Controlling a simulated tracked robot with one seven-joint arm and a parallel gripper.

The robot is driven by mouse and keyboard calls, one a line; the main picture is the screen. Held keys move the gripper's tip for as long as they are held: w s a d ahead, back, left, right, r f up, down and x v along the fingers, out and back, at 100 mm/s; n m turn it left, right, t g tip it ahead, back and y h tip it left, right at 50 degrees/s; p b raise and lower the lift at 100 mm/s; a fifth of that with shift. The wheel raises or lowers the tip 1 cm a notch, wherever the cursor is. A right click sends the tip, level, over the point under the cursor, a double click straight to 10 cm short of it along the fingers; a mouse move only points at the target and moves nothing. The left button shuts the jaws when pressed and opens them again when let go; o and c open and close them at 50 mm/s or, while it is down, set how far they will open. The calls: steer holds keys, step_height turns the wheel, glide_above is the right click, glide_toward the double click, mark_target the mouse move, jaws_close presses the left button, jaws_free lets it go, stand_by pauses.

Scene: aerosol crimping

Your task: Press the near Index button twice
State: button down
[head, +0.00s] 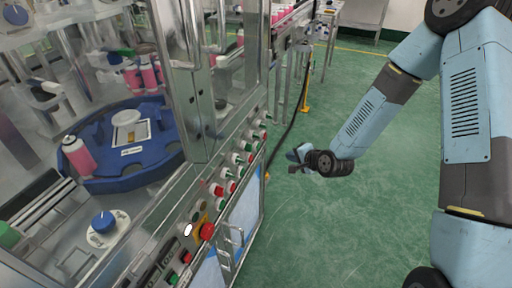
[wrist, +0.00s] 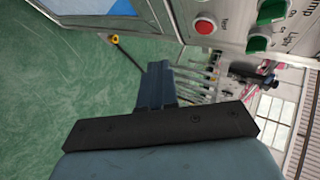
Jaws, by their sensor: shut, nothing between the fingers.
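The control panel (head: 215,200) runs along the front edge of the machine, with rows of red and green buttons. The labels are too small to read in the head view, so I cannot tell which is the near Index button. My gripper (head: 296,160) is shut and empty, over the green floor to the right of the panel and apart from it. In the wrist view my gripper (wrist: 157,70) points past part of the panel. A red button (wrist: 205,26) with a blurred label shows there, beside a green switch (wrist: 259,43).
A large red mushroom button (head: 207,231) sits on a yellow plate lower on the panel. A metal handle (head: 232,236) sticks out below it. A blue turntable (head: 110,160) and a pink can (head: 78,157) are behind the machine's glass. Green floor (head: 340,220) is clear around my gripper.

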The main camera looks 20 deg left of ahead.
steer(key=a, duration=0.8)
steer(key=shift+w+a, duration=0.35)
steer(key=shift+a, duration=0.05)
steer(key=shift+a+r, duration=0.1)
steer(key=shift+a, duration=0.75)
stand_by(2.7)
steer(key=shift+d, duration=0.15)
steer(key=shift+s+d, duration=0.1)
steer(key=shift+d, duration=0.6)
steer(key=shift+s+d, duration=0.2)
steer(key=shift+d, duration=2.3)
